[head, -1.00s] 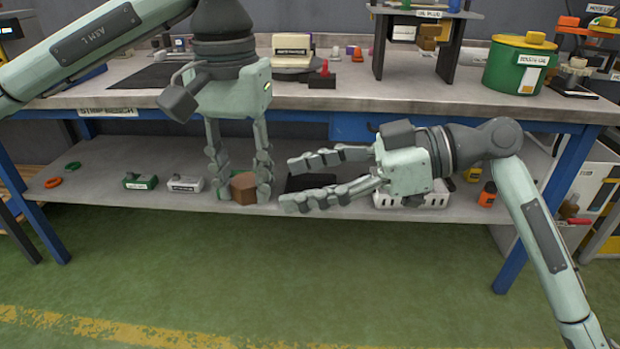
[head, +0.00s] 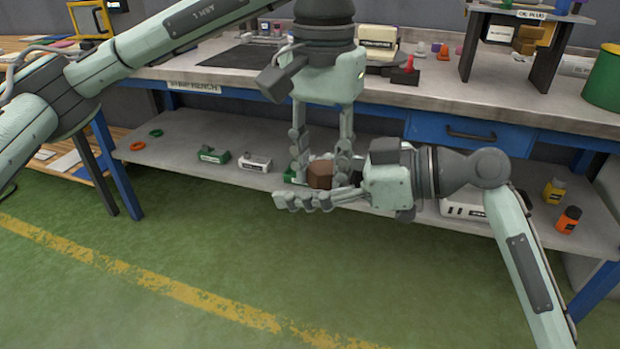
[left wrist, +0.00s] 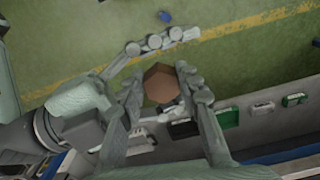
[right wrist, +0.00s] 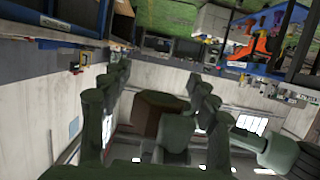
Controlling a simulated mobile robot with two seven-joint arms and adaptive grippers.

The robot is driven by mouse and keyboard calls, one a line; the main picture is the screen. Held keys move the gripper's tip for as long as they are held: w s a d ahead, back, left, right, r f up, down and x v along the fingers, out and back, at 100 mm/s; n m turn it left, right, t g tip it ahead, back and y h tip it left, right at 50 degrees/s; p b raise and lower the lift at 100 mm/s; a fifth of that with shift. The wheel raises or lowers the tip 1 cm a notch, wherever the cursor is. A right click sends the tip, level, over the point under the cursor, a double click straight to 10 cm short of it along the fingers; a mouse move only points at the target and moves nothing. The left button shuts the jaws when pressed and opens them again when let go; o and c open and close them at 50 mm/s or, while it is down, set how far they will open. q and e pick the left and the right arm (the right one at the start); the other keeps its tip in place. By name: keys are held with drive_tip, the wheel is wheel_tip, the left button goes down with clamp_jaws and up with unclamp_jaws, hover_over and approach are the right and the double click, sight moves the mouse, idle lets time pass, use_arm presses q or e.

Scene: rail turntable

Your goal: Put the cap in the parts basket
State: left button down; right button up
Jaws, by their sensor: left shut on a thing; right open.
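The cap is a brown six-sided block (head: 320,172). My left gripper (head: 322,180) points down and is shut on it, in front of the lower shelf. The cap also shows between the left fingers in the left wrist view (left wrist: 161,83). My right gripper (head: 284,188) reaches in from the right, open, one finger passing in front of the cap. In the right wrist view the cap (right wrist: 157,108) lies between its spread fingers (right wrist: 162,80); contact cannot be told. A white slotted basket (head: 462,207), likely the parts basket, sits on the lower shelf, partly hidden by my right arm.
The lower shelf (head: 215,137) holds a green box (head: 213,155), a white box (head: 255,163) and two rings at left. Yellow (head: 553,191) and orange (head: 569,219) bottles stand at right. The bench top is above.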

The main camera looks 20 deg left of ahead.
drive_tip(key=shift+c, duration=0.3)
drive_tip(key=c, duration=1.2)
drive_tip(key=shift+c, duration=0.3)
use_arm(q)
drive_tip(key=c, duration=1)
unclamp_jaws()
use_arm(e)
drive_tip(key=shift+c, duration=0.2)
